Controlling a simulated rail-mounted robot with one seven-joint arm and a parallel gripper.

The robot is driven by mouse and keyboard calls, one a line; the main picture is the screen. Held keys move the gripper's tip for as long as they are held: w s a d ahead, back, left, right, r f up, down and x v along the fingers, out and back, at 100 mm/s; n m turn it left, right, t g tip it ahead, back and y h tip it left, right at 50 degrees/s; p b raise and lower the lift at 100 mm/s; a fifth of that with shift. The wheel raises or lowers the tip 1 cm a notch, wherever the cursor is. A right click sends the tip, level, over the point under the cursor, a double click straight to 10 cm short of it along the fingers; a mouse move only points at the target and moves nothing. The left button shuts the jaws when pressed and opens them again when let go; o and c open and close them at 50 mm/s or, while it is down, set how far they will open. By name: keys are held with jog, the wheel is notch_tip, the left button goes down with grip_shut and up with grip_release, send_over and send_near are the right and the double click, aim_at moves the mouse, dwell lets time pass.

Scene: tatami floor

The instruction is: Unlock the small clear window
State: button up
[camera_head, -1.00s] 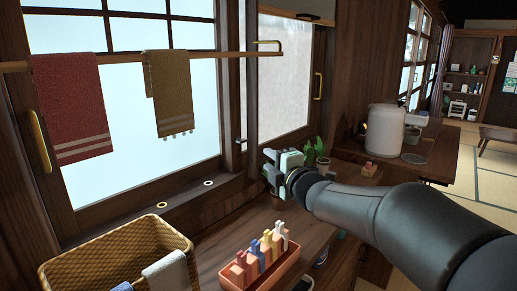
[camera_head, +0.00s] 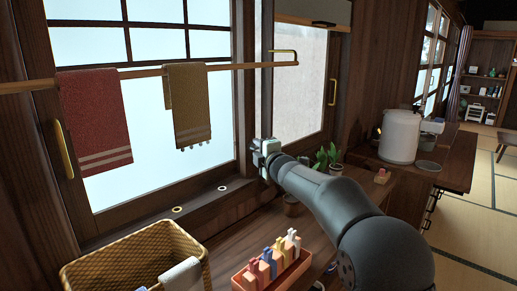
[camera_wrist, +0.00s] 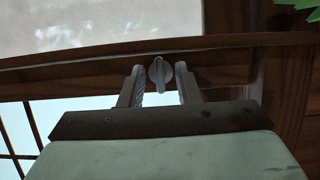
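The window with clear panes and dark muntins (camera_head: 148,110) stands at the left in the head view. A frosted pane (camera_head: 299,95) is to its right. A small pale latch knob (camera_wrist: 158,75) shows in the wrist view, on the dark wooden frame. My gripper (camera_wrist: 161,67) is open, with one finger on each side of the knob. Small gaps seem to show between the fingers and the knob; I cannot tell how deep they reach around it. In the head view, my gripper (camera_head: 262,151) is at the frame between the panes and hides the knob.
A rod with a red towel (camera_head: 95,120) and an olive towel (camera_head: 187,105) crosses the window. Below are a wicker basket (camera_head: 85,280), a tray of coloured pegs (camera_head: 272,285) and a dark counter. Potted plants (camera_head: 327,157) stand just right of my gripper.

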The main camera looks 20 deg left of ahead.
grip_shut()
jog(key=shift+r, duration=0.1)
jog(key=m+g+p, duration=0.2)
jog(key=m+p, duration=0.2)
jog(key=p, duration=0.6)
jog(key=m+g+p, duration=0.3)
jog(key=m+p, duration=0.2)
jog(key=p, duration=0.6)
jog(key=m+g+p, duration=0.2)
jog(key=m+p, duration=0.2)
jog(key=p, duration=0.6)
jog(key=shift+w+d+r+h+p, duration=0.1)
jog(key=shift+w+r+h+p, duration=0.1)
jog(key=shift+w+h+p, duration=0.15)
jog(key=shift+m, duration=0.4)
